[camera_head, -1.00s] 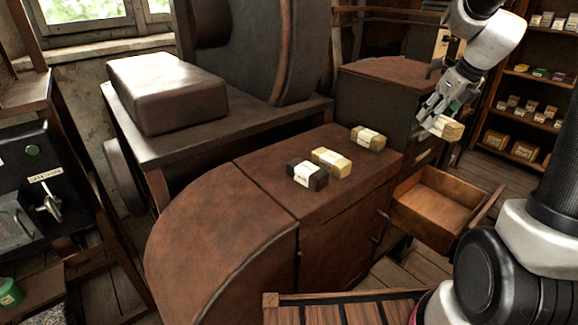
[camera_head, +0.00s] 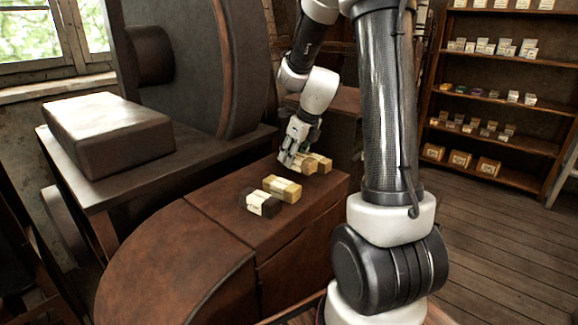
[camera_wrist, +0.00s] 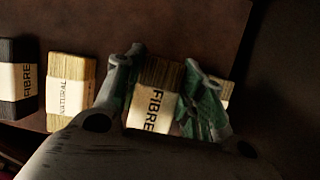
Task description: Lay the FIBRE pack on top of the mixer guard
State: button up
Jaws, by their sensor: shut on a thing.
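My gripper (camera_head: 300,165) is shut on a tan pack (camera_head: 308,168), whose white band reads FIBRE in the wrist view (camera_wrist: 158,100). It holds the pack over the far part of the brown, rust-coloured mixer guard top (camera_head: 232,190). I cannot tell whether the pack touches the surface. A yellowish pack (camera_head: 284,187), its band reading NATURAL in the wrist view (camera_wrist: 72,82), and a dark pack (camera_head: 262,203) lie nearer on the guard. The dark pack's band also seems to read FIBRE (camera_wrist: 22,82). Another tan pack (camera_head: 322,162) lies just beyond the held one, mostly hidden in the wrist view.
A large dark block (camera_head: 110,135) rests on the machine bed at left. The tall machine body (camera_head: 190,70) stands behind the guard. Shelves with small boxes (camera_head: 500,95) stand at right. The guard's near curved top is bare.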

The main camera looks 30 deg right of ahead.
aim_at(304, 158)
jog(key=shift+f, duration=1.6)
jog(key=o, duration=1)
jog(key=shift+f, duration=0.15)
jog(key=v, duration=1.2)
jog(key=shift+w+a, duration=0.1)
jog(key=s+a+r+n, duration=0.1)
jog(key=s+a+n, duration=0.1)
jog(key=s+n, duration=0.5)
jog(key=s+a+r+n+h, duration=0.1)
jog(key=s+a+r+n, duration=0.1)
jog(key=s+n, duration=0.6)
jog(key=s+a+r+n, duration=0.2)
jog(key=s+n, duration=0.5)
jog(key=n, duration=1)
jog(key=shift+s+a+r+h, duration=0.15)
jog(key=shift+s+a+h, duration=0.15)
jog(key=shift+s+a, duration=0.05)
